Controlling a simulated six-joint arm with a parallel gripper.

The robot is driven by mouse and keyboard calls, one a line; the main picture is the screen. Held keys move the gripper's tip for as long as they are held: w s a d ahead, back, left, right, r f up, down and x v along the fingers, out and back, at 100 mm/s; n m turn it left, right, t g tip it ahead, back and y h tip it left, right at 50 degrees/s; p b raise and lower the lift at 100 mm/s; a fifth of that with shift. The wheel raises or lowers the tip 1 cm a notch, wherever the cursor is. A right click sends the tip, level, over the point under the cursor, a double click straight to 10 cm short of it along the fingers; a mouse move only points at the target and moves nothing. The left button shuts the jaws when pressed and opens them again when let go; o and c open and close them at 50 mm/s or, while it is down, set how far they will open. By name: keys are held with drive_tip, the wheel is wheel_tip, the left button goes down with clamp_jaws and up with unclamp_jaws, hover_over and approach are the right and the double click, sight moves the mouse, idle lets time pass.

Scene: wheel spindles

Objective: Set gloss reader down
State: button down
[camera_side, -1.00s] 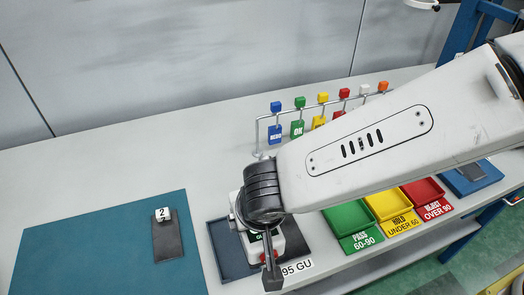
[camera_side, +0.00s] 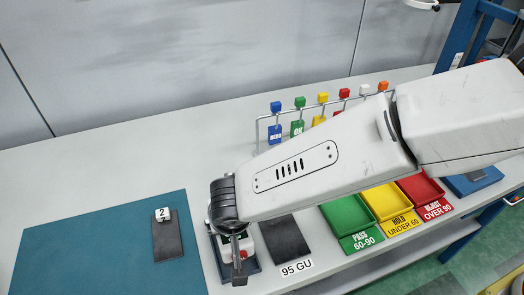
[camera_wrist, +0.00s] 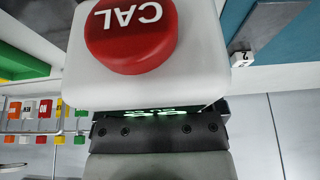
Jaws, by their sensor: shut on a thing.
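The gloss reader (camera_side: 248,242) is a white block with a green display, partly hidden by my wrist in the side view. In the wrist view the reader (camera_wrist: 195,60) fills the top middle, its red CAL button (camera_wrist: 130,32) facing me and a strip of green display beside the jaws. My gripper (camera_side: 238,264) is shut on the reader. The reader is over the dark blue pad (camera_side: 222,270); I cannot tell whether it touches the pad. The dark plate (camera_side: 285,238) by the 95 GU label (camera_side: 297,268) is bare to its right.
A teal mat (camera_side: 90,245) at the left bears a dark panel (camera_side: 167,241) with a white number 2 tag (camera_side: 162,214). Green (camera_side: 347,214), yellow (camera_side: 388,200) and red (camera_side: 421,187) trays stand at the right. A rack of coloured tags (camera_side: 276,133) stands behind my arm.

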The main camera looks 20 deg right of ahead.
drive_tip(key=shift+w+a+f, duration=0.15)
drive_tip(key=shift+f, duration=1.6)
drive_tip(key=shift+f, duration=0.6)
unclamp_jaws()
drive_tip(key=shift+f, duration=0.15)
drive_tip(key=shift+r, duration=0.55)
drive_tip(key=v, duration=1.2)
drive_tip(key=shift+r, duration=0.2)
